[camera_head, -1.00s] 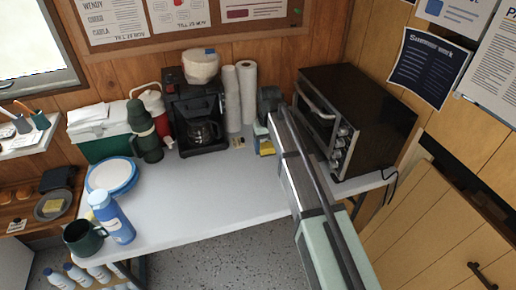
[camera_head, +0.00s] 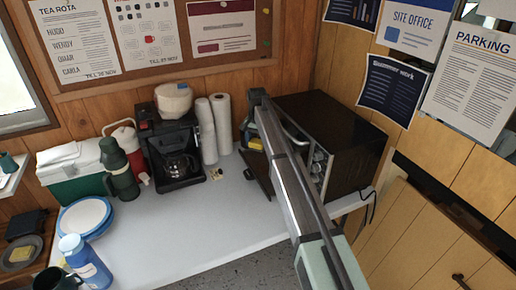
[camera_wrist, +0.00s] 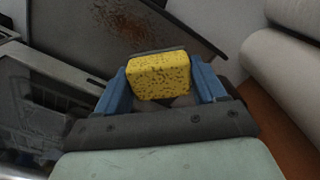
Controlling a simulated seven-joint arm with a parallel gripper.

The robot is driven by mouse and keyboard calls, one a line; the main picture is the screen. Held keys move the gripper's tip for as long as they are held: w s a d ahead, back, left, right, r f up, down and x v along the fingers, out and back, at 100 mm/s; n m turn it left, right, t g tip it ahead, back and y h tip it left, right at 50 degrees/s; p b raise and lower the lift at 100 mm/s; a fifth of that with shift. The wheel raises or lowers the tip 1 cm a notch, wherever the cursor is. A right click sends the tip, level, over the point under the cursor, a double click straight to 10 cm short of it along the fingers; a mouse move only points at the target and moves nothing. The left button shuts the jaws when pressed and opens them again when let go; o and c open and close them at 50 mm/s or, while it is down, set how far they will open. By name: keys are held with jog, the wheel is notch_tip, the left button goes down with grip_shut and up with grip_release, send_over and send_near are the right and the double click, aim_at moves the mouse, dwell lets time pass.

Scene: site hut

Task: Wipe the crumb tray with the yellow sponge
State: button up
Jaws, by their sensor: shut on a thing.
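My gripper (camera_wrist: 161,80) is shut on the yellow sponge (camera_wrist: 158,76), which sits between its blue fingers in the wrist view. In the head view my gripper (camera_head: 252,132) and the sponge (camera_head: 255,145) are small, at the left front of the dark oven (camera_head: 335,135). The crumb tray (camera_wrist: 75,52) is a grey sheet with brown crumbs (camera_wrist: 128,22) scattered beyond the sponge. In the head view a dark flat piece (camera_head: 256,176), seemingly this tray, juts out from the oven, partly behind my arm. I cannot tell whether the sponge touches the tray.
White paper rolls (camera_head: 207,130) stand close left of my gripper, then a coffee maker (camera_head: 170,150), green flask (camera_head: 119,170), cool box (camera_head: 72,172) and stacked plates (camera_head: 84,217). The front middle of the white table (camera_head: 190,225) is clear.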

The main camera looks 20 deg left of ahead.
aim_at(257, 161)
jog(key=m, duration=0.4)
jog(key=shift+w+a, duration=0.25)
jog(key=shift+w, duration=0.05)
jog(key=m, duration=0.4)
jog(key=shift+f, duration=3.2)
jog(key=shift+s+d+f, duration=0.3)
jog(key=shift+f, duration=0.15)
jog(key=shift+s+d+f, duration=0.25)
jog(key=shift+f, duration=0.2)
jog(key=shift+c, duration=0.3)
jog(key=shift+s+d, duration=3.75)
jog(key=shift+w+a, duration=4.25)
jog(key=shift+w, duration=0.05)
jog(key=shift+w+d, duration=0.1)
jog(key=shift+w, duration=0.15)
jog(key=shift+s+d, duration=4.1)
jog(key=shift+s, duration=0.15)
jog(key=shift+w+a, duration=0.45)
jog(key=shift+w, duration=0.1)
jog(key=shift+w+a, duration=3.7)
jog(key=shift+a, duration=0.05)
notch_tip(257, 161, up, 3)
jog(key=shift+s+d+f, duration=0.1)
jog(key=shift+f, duration=0.1)
jog(key=shift+r, duration=2.85)
